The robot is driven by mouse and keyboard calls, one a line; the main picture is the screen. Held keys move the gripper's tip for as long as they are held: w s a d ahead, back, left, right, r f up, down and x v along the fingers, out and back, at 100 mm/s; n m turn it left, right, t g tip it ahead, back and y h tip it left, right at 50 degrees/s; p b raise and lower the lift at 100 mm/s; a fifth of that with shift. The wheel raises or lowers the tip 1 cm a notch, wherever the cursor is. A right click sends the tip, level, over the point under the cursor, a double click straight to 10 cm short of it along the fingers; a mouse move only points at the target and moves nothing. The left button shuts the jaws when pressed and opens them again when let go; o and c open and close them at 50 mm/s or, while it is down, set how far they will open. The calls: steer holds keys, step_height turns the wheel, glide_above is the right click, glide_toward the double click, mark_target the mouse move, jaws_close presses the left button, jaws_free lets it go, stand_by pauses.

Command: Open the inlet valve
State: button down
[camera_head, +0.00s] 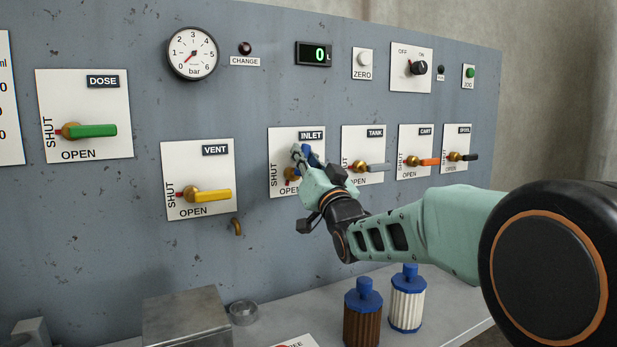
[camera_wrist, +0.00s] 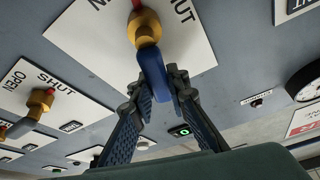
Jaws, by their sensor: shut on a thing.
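The inlet valve sits on a white plate (camera_head: 275,160) labelled INLET, with SHUT and OPEN markings partly hidden by my gripper. Its brass hub (camera_wrist: 147,28) carries a blue lever (camera_wrist: 153,72) and a red pointer (camera_wrist: 137,4). My gripper (camera_wrist: 160,92) is shut on the lever's outer part, with one finger on each side; it also shows in the camera_head view (camera_head: 303,153). The lever slants up and right from the hub, unlike the level levers beside it. The pointer lies between the SHUT and OPEN markings.
The yellow VENT lever (camera_head: 213,195) is left of my gripper; the grey TANK lever (camera_head: 376,167) is close on the right. The orange CART lever (camera_head: 428,161) lies farther right. A brown bottle (camera_head: 362,318) and a white bottle (camera_head: 407,303) stand below my arm.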

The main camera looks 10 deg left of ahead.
steer(key=shift+s+a+n+g+y+b, duration=0.2)
steer(key=shift+n+y+b, duration=0.25)
steer(key=shift+n, duration=0.45)
steer(key=shift+s+a+n+g+y+b, duration=0.1)
steer(key=shift+a+n+g+y+b, duration=0.25)
steer(key=shift+n, duration=0.55)
steer(key=shift+s+a+n+g+y+b, duration=0.15)
steer(key=shift+n+y+b, duration=0.35)
steer(key=shift+n, duration=0.4)
steer(key=c, duration=1.8)
jaws_free()
steer(key=shift+r, duration=0.1)
steer(key=shift+c, duration=0.2)
steer(key=v, duration=1.2)
